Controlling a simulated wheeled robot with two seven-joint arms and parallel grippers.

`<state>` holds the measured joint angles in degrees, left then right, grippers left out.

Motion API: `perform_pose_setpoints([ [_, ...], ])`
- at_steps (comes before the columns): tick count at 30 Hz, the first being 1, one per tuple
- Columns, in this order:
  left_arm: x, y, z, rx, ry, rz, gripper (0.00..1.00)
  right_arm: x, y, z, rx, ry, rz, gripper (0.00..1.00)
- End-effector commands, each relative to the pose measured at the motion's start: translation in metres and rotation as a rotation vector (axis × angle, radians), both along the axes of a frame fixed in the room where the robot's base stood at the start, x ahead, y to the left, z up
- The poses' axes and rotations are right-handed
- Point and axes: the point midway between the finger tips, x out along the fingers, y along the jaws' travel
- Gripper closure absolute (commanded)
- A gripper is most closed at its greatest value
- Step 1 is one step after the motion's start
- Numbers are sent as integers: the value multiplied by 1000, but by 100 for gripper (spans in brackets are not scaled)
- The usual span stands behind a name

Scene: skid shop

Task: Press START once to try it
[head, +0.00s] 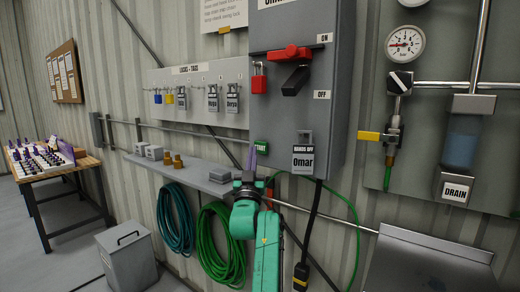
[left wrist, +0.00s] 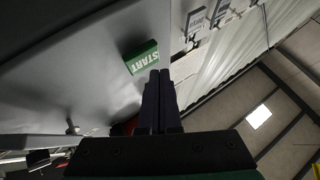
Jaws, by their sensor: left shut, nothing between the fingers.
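The green START button (head: 261,146) sits low on the front of the grey switch box (head: 315,120). In the left wrist view, its green START face (left wrist: 143,58) is just beyond and left of my fingertips. My left gripper (head: 251,158) is shut and empty, its dark purple fingers pointing up just below and left of START. In the left wrist view, the closed fingers (left wrist: 160,76) appear close to the button; I cannot tell if they touch it. My right gripper is not in view.
A red padlock (head: 259,78) hangs by the red and black handle (head: 296,80), between ON and OFF labels. A HANDS OFF Omar tag (head: 303,158) hangs right of START. A shelf (head: 200,173) and green hose (head: 221,250) are left; a gauge panel (head: 430,150) is right.

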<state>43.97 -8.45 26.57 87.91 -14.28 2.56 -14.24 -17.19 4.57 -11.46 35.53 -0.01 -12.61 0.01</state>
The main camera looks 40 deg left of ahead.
Motion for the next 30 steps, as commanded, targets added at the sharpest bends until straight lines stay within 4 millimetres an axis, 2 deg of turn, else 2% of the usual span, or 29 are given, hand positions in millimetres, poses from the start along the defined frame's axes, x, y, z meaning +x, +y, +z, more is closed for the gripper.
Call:
perform_pose_setpoints([
  [13, -43, -1, 0, 1, 1, 0, 100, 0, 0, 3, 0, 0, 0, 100],
  [30, -46, -1, 0, 0, 0, 0, 100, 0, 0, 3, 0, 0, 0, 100],
])
